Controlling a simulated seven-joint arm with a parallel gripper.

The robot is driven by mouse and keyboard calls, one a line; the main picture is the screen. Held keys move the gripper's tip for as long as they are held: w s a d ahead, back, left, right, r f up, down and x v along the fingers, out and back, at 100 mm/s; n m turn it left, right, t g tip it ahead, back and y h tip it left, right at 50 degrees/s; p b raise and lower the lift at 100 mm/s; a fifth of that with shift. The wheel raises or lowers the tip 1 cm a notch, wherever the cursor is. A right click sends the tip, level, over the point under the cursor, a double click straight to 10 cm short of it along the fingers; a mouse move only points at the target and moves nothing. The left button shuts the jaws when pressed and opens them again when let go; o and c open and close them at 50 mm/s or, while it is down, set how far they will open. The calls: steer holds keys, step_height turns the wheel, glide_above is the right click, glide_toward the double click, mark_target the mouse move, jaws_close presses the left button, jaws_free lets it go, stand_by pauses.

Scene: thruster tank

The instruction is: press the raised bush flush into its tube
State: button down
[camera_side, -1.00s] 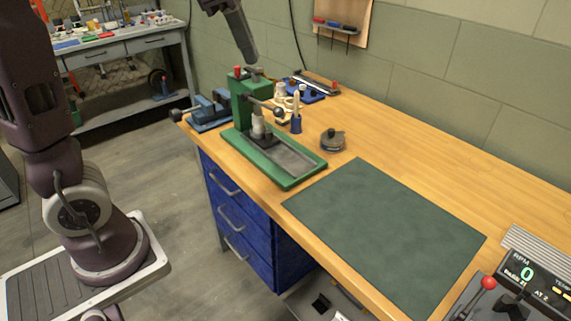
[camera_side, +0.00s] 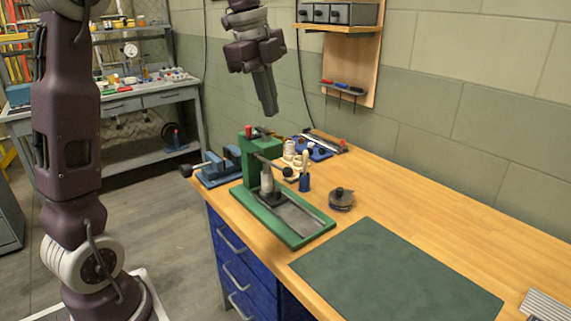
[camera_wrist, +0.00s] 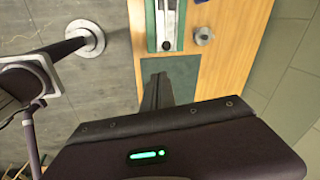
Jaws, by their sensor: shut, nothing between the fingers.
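A green press (camera_side: 262,146) stands on the bench in the side view, with a long green-rimmed base. A dark lever with a round black knob (camera_side: 288,172) reaches to the right from its column. Below it, a pale grey cylindrical part (camera_side: 267,182) stands upright on a dark block; whether this is the tube, and how far any bush stands out, is too small to tell. My gripper (camera_side: 271,113) is shut and empty, pointing down above the press, apart from it. In the wrist view my gripper (camera_wrist: 159,76) also looks closed, and the press base (camera_wrist: 151,25) shows at the top.
A blue vise (camera_side: 220,168) sits left of the press. A blue holder (camera_side: 304,182) with an upright pale tool and a round grey tin (camera_side: 341,198) stand to its right. A dark green mat (camera_side: 395,275) lies bare in front. A wall shelf (camera_side: 340,25) is behind.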

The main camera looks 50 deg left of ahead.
mark_target(286, 169)
steer(key=w+f, duration=0.1)
steer(key=f, duration=0.3)
steer(key=w+a+f+m, duration=0.1)
steer(key=w+f, duration=0.1)
steer(key=f, duration=0.3)
steer(key=w+f+m, duration=0.1)
steer(key=w+f, duration=0.1)
steer(key=f, duration=0.2)
steer(key=shift+a+f, duration=0.35)
steer(key=shift+a, duration=0.05)
steer(key=shift+w+f, duration=0.1)
steer(key=shift+f, duration=0.25)
steer(key=shift+d+f, duration=0.15)
steer(key=shift+f, duration=0.55)
